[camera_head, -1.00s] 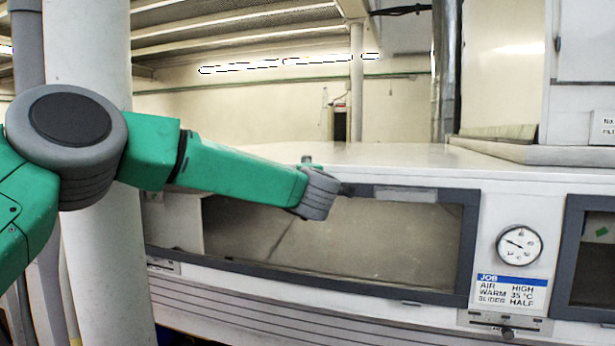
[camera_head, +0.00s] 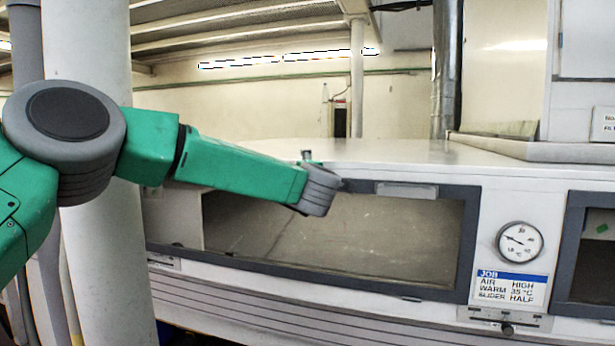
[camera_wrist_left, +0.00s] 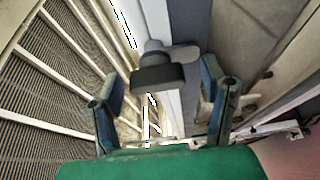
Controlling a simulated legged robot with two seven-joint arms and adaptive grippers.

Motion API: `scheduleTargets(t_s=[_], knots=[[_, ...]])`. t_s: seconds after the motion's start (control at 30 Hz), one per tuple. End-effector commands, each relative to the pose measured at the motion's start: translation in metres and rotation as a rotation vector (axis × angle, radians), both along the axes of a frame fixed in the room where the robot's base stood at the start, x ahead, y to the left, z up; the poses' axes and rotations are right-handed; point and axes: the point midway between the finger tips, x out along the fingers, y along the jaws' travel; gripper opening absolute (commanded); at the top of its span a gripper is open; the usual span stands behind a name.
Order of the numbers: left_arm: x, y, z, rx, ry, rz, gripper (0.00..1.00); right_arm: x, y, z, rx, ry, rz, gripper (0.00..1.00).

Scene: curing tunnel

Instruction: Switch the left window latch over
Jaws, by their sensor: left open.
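The left window (camera_head: 340,235) has a dark grey frame and sits in the white machine's front, behind my left arm. In the left wrist view a dark grey latch-like block (camera_wrist_left: 158,74) with a paler flat lever (camera_wrist_left: 186,56) shows ahead of my left gripper (camera_wrist_left: 162,88). The gripper is open, one blue-grey finger on each side of this piece in the picture. I cannot tell whether a finger touches it. In the head view my wrist (camera_head: 319,190) is at the frame's upper edge and largely hides the fingers and the latch. My right gripper is not in view.
A round gauge (camera_head: 519,242) and a job card (camera_head: 511,287) are right of the window, above a slider (camera_head: 506,328). A second window (camera_head: 596,250) is at the far right. A white column (camera_head: 98,240) stands at the left. The machine's top (camera_head: 400,154) is clear.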

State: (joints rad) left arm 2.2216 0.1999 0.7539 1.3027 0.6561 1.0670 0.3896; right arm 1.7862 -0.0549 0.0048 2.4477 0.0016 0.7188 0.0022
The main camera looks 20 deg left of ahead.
Motion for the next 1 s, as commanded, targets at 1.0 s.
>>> scheduleTargets(t_s=[1.0], knots=[[-0.108, -0.041, -0.002, -0.001, 0.003, 0.000, 0.66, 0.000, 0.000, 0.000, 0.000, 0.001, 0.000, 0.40]])
